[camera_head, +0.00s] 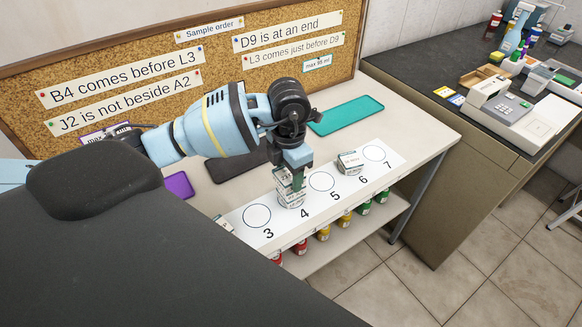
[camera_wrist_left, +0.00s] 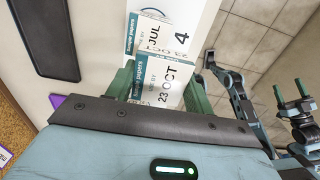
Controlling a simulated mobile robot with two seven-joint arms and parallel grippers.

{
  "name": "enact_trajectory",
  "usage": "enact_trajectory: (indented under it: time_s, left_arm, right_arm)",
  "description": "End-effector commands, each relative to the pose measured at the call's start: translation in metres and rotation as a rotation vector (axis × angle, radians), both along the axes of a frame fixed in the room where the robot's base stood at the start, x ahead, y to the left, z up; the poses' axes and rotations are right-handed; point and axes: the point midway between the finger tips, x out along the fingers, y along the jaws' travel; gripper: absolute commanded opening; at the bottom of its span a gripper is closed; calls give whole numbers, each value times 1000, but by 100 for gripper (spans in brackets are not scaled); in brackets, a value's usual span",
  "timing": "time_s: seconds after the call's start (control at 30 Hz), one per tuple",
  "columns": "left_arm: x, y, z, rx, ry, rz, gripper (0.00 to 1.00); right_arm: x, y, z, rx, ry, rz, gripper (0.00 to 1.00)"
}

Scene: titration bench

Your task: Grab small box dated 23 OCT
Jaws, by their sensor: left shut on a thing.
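A small white box labelled 23 OCT (camera_wrist_left: 165,82) sits between the green fingers of my left gripper (camera_wrist_left: 158,84) in the left wrist view. In the head view my left gripper (camera_head: 293,178) is shut on this box (camera_head: 284,180) above spot 4 of the white numbered strip (camera_head: 272,232). My right gripper (camera_wrist_left: 291,91) is open and empty at the wrist view's right.
Another small box (camera_head: 350,162) stands near spot 6, and one (camera_head: 223,222) at the strip's left end. Spots 3, 5 and 7 show bare circles. A teal mat (camera_head: 346,115) lies behind. Several coloured bottles (camera_head: 322,233) stand on the shelf below. A corkboard (camera_head: 130,75) backs the table.

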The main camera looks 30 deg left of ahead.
Motion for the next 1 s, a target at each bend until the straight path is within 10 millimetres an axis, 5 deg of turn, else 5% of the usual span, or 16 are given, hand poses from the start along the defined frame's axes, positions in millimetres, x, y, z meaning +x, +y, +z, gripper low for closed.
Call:
enact_trajectory:
  time_s: [0.5,1.0]
  left_arm:
    - [-98,-48,11,-1,-3,-3,26]
    - [-116,-57,13,-1,-3,1,26]
  right_arm:
    - [1,0,1,1,-3,0,74]
    - [1,0,1,0,-2,0,74]
